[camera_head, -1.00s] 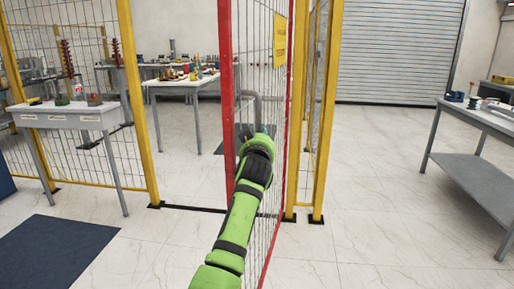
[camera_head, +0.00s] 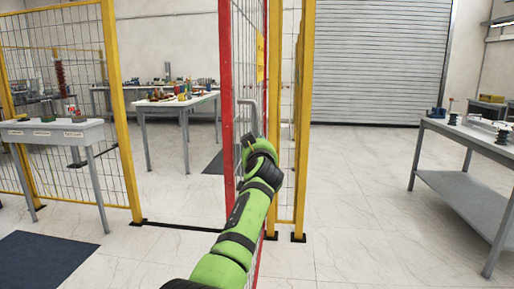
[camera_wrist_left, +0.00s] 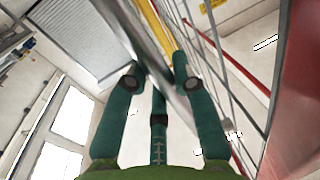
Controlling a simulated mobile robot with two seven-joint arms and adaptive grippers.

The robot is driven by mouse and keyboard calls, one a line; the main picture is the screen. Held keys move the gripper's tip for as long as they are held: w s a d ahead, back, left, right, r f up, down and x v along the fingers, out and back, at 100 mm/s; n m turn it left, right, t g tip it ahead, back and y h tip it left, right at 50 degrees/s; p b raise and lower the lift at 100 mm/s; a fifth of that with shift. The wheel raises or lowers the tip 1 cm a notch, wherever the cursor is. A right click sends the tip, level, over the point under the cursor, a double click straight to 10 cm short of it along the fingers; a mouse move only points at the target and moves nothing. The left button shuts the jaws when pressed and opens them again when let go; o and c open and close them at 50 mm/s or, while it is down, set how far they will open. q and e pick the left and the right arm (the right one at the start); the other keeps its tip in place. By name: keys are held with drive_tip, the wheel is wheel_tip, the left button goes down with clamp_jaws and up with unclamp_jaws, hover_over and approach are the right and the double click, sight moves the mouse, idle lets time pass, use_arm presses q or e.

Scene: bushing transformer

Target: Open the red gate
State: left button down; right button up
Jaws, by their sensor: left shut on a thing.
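The red gate (camera_head: 226,80) stands open, swung toward me and seen almost edge-on, with wire mesh in its red frame. Its grey bar handle (camera_head: 255,112) sits on the right-hand face. My green left arm reaches up to it, and my left gripper (camera_head: 249,140) is at the handle, its fingertips mostly hidden by the wrist. In the left wrist view, the dark green fingers of the left gripper (camera_wrist_left: 163,84) are closed around the grey handle (camera_wrist_left: 150,45), with the gate's mesh and red frame to the right. My right gripper is not in view.
Yellow posts (camera_head: 303,120) stand just right of the gate. Left of it is a clear doorway with a dark floor strip, then a yellow-framed mesh fence (camera_head: 122,110). A white table (camera_head: 40,133) stands at left, a grey workbench (camera_head: 470,135) at right. Floor between is clear.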

use_arm(q)
drive_tip(key=shift+a+r, duration=0.15)
drive_tip(key=shift+r, duration=0.1)
drive_tip(key=c, duration=1.1)
unclamp_jaws()
drive_tip(key=shift+o, duration=0.5)
drive_tip(key=shift+f, duration=0.15)
